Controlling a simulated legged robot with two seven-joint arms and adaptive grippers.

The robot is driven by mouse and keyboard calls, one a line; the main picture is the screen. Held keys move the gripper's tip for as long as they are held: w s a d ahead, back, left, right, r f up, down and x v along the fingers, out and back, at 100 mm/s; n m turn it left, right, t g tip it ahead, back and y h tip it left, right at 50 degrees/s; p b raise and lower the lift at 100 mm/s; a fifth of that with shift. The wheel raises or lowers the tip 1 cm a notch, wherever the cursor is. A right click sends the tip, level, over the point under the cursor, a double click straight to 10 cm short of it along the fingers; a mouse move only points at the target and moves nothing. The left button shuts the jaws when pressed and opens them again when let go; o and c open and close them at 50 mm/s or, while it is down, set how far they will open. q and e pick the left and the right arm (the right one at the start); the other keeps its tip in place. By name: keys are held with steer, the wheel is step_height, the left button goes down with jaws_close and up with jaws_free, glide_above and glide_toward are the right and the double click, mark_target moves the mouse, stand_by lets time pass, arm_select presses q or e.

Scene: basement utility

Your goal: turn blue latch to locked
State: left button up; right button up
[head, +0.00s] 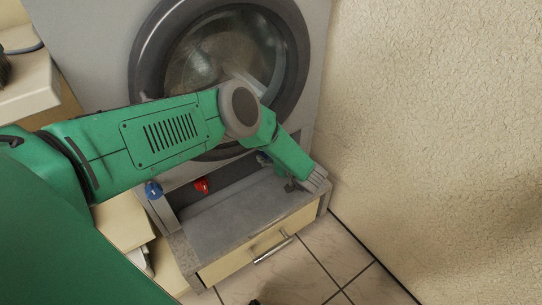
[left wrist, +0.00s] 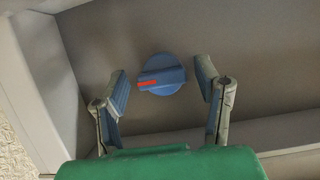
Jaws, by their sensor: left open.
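A round blue latch (left wrist: 161,75) with a raised grip bar and a red mark sits on a grey panel in the left wrist view. The red mark points left in that view. My left gripper (left wrist: 163,88) is open, with one finger on each side of the latch and visible gaps to it. In the head view, my left gripper (head: 291,185) is near the right end of the recess below the washer, close to a partly hidden blue knob (head: 263,158). Another blue knob (head: 153,189) is at the recess's left. My right gripper is not in view.
A red knob (head: 201,186) sits between the blue ones. The washing machine (head: 317,40) stands behind, with its round door above the recess. A drawer (head: 255,248) with a metal handle is below. A rough wall (head: 430,120) bounds the right side; tiled floor is clear in front.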

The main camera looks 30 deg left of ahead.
arm_select(q)
steer(key=shift+a, duration=0.1)
steer(key=shift+a+f, duration=0.15)
steer(key=shift+a, duration=0.1)
steer(key=c, duration=1.1)
steer(key=shift+c, duration=0.2)
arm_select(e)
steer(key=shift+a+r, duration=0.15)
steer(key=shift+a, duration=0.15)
